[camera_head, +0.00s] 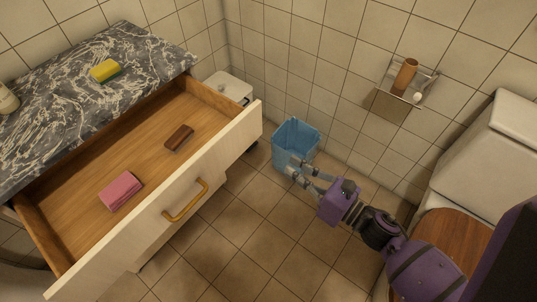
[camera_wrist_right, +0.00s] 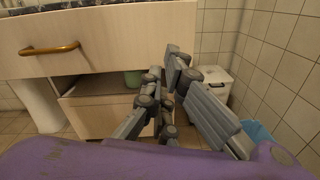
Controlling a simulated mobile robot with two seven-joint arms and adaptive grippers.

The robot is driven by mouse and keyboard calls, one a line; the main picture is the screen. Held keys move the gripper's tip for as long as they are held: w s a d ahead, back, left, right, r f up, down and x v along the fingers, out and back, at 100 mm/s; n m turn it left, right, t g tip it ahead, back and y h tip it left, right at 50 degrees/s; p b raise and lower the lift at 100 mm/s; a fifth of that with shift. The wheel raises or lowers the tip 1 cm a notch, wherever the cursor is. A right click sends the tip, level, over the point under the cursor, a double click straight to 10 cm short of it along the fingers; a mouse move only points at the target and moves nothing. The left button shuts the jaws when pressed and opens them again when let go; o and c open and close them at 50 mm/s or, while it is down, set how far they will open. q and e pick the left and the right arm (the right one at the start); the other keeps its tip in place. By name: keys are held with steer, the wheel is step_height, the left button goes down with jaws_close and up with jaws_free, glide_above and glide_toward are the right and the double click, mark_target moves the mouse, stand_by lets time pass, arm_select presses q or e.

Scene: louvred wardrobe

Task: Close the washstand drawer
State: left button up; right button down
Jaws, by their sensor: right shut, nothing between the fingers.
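The washstand drawer (camera_head: 120,250) is pulled far out from under the dark marbled countertop (camera_head: 60,95). Its pale front has a brass-coloured handle (camera_head: 186,203). A pink folded cloth (camera_head: 121,191) and a brown brush-like block (camera_head: 179,138) lie inside it. In the right wrist view the drawer front (camera_wrist_right: 120,35) and handle (camera_wrist_right: 49,49) show at upper left. My right gripper (camera_head: 293,167) is to the right of the drawer front, apart from it, in front of the blue bin. It is shut and empty; its fingers (camera_wrist_right: 172,75) show in the wrist view. My left gripper is not in view.
A blue bin (camera_head: 296,143) stands on the tiled floor by the wall. A white lidded bin (camera_head: 229,87) is behind the drawer. A toilet (camera_head: 500,150) is at right. A wall shelf (camera_head: 385,104) holds small items. A yellow sponge (camera_head: 105,71) lies on the countertop. Floor before the drawer is clear.

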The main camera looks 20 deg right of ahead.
steer(key=n, duration=0.2)
steer(key=n+y+p, duration=0.1)
steer(key=n+p, duration=0.1)
glide_toward(240, 141)
steer(key=x, duration=0.5)
steer(key=shift+w+a+r, duration=0.15)
steer(key=shift+w+r, duration=0.05)
steer(key=shift+w, duration=0.2)
steer(key=shift+w+a+f, duration=0.1)
steer(key=shift+w+a, duration=0.25)
steer(key=shift+w, duration=0.05)
